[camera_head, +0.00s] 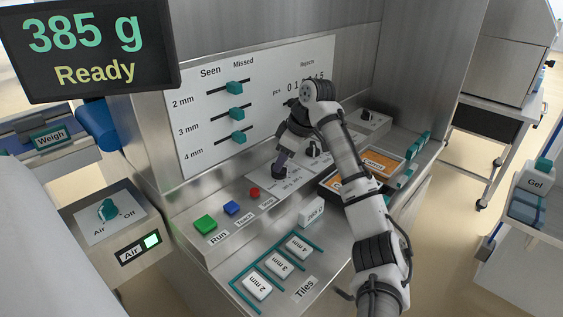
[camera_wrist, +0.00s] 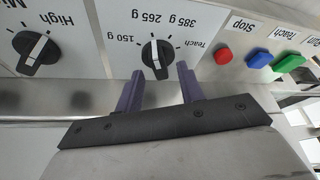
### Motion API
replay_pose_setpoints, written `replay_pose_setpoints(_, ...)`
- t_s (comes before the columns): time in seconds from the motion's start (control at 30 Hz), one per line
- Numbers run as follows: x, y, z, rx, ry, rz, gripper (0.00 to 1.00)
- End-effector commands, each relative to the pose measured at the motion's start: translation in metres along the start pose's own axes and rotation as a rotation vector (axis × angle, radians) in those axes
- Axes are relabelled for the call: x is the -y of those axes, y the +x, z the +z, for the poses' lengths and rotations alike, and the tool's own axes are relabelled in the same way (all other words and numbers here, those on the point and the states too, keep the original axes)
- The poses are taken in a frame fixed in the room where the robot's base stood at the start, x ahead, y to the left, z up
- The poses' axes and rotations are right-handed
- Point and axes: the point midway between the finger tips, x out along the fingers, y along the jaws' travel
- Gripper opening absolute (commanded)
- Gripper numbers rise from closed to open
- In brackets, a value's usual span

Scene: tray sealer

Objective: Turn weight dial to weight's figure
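The display (camera_head: 88,48) at the upper left of the head view reads 385 g and Ready. The weight dial (camera_wrist: 157,58) is a black knob on a white plate, marked 150 g, 265 g, 385 g and Teach, upside down in the wrist view. Its white line runs nearly straight up the picture, close to the 265 g side; the exact setting is hard to tell. My gripper (camera_wrist: 159,72) is open, with its two purple fingers apart and the dial just beyond and between their tips. In the head view my gripper (camera_head: 279,172) hides the dial.
A second black dial (camera_wrist: 38,52) marked High stands beside it. Red Stop (camera_wrist: 223,55), blue Teach (camera_wrist: 257,58) and green Run (camera_wrist: 289,62) buttons lie on the other side. Orange-labelled trays (camera_head: 380,162) sit right of the panel, close to my arm.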

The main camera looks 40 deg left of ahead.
Motion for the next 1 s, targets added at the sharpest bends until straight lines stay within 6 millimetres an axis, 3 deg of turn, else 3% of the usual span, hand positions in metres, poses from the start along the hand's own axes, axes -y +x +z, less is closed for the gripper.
replay_pose_setpoints(0.13, 0.0002, 0.0115, 0.0002, -0.001, 0.0, -0.001, 0.38)
replay_pose_setpoints(0.43, 0.0002, 0.0141, -0.0001, -0.001, 0.0, 0.0, 0.38)
replay_pose_setpoints(0.73, 0.0003, 0.0138, -0.0001, -0.001, -0.001, 0.0, 0.02)
replay_pose_setpoints(1.0, 0.0007, 0.013, -0.0006, -0.001, 0.011, 0.004, 0.0)
